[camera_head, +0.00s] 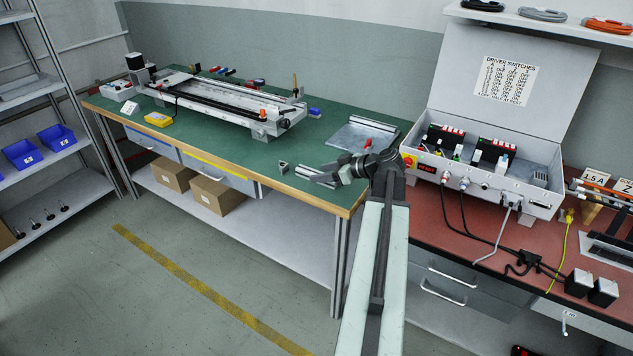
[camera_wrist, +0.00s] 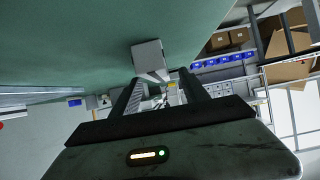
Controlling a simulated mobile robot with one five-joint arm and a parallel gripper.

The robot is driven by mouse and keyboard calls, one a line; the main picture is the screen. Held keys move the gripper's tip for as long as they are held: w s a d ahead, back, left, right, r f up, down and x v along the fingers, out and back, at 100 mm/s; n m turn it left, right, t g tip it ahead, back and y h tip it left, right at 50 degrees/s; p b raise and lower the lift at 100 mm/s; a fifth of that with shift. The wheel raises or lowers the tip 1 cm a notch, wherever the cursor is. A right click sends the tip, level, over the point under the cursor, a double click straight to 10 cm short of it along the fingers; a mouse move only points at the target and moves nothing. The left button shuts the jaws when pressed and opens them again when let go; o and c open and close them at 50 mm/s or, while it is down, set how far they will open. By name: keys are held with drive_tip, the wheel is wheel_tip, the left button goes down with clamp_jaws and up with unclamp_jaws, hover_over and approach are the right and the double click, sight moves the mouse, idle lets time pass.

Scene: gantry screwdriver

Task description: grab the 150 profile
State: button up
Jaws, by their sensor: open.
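A short grey metal profile block (camera_head: 283,168) stands near the front edge of the green bench in the head view. No length marking is readable on it, so I cannot tell for sure that it is the 150 profile. My gripper (camera_head: 312,174) is just right of it, low over the bench's front edge. In the wrist view a grey block (camera_wrist: 147,52), apparently the same one, lies ahead of the fingertips. My gripper (camera_wrist: 158,80) is open there, with a dark finger on each side and nothing held between them.
The green bench (camera_head: 230,150) carries a long gantry frame (camera_head: 225,100) at the back left and a grey plate with a rail (camera_head: 360,136) at the right. A yellow device (camera_head: 158,119) lies at the left. A control box (camera_head: 480,180) stands on the red bench at right.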

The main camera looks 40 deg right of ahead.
sight(317, 173)
drive_tip(key=b+x, duration=0.1)
drive_tip(key=x, duration=0.2)
drive_tip(key=shift+f, duration=0.15)
clamp_jaws()
drive_tip(key=shift+r+p, duration=0.6)
drive_tip(key=shift+p, duration=0.05)
wheel_tip(317, 173, up, 3)
drive_tip(key=p, duration=0.3)
drive_tip(key=shift+r, duration=0.15)
drive_tip(key=s, duration=1)
drive_tip(key=s+p, duration=0.1)
drive_tip(key=s, duration=0.5)
drive_tip(key=shift+a+r, duration=0.1)
drive_tip(key=shift+r, duration=0.25)
